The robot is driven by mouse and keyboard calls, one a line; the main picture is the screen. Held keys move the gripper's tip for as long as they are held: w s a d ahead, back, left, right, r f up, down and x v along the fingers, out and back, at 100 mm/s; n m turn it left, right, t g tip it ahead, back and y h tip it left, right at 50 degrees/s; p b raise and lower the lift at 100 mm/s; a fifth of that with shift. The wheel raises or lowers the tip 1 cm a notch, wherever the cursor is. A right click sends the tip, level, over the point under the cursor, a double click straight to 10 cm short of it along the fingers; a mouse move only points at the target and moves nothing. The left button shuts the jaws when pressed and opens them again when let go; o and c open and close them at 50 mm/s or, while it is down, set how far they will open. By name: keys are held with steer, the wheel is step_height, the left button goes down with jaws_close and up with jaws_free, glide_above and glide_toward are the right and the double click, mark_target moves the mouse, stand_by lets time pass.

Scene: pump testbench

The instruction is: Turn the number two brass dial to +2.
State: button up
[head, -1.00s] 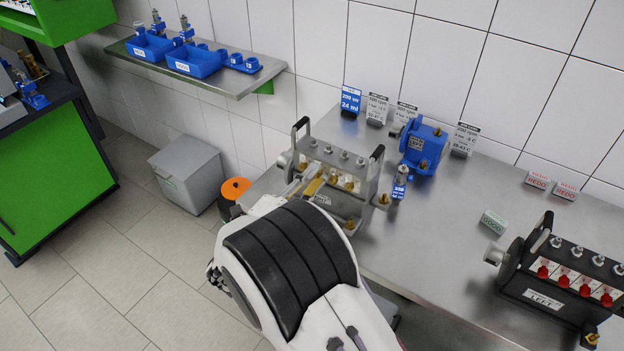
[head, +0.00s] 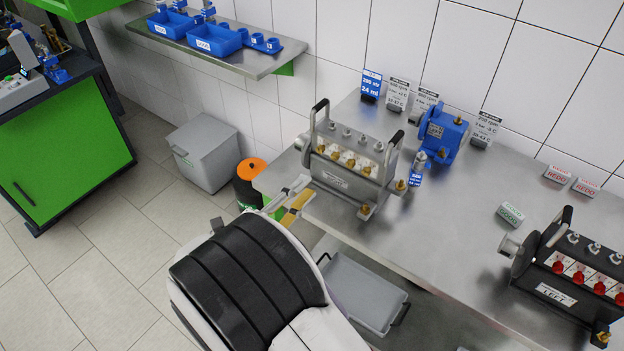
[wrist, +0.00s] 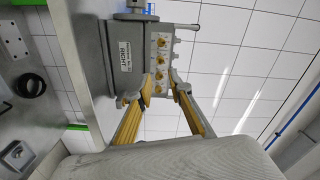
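A grey pump unit (head: 338,183) with a row of brass dials (head: 350,162) stands at the left end of the steel bench. In the wrist view the same unit (wrist: 125,80) appears turned sideways, labelled RIGHT, with its brass dials (wrist: 160,58) in a column. The dial numbers and pointer settings are too small to read. My gripper (head: 294,200) is in front of the unit, off the bench's front edge and apart from the dials. In the wrist view my gripper (wrist: 151,92) has its yellow-padded fingers spread with nothing between them, and the lowest dials show in the gap.
Carrying handles (head: 391,155) rise at the unit's ends. A blue pump (head: 443,136) and sign cards stand behind it. A second unit with red dials (head: 578,276), labelled LEFT, is at the right. The bench (head: 450,225) between them is mostly clear. A grey tray (head: 362,292) lies below.

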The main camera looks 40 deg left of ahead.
steer(key=shift+s, duration=0.9)
steer(key=shift+o, duration=0.4)
steer(key=shift+o, duration=1)
steer(key=n, duration=0.6)
glide_toward(333, 158)
steer(key=shift+w+r, duration=0.1)
steer(key=shift+w, duration=0.2)
steer(key=shift+w, duration=0.15)
steer(key=shift+w, duration=3.75)
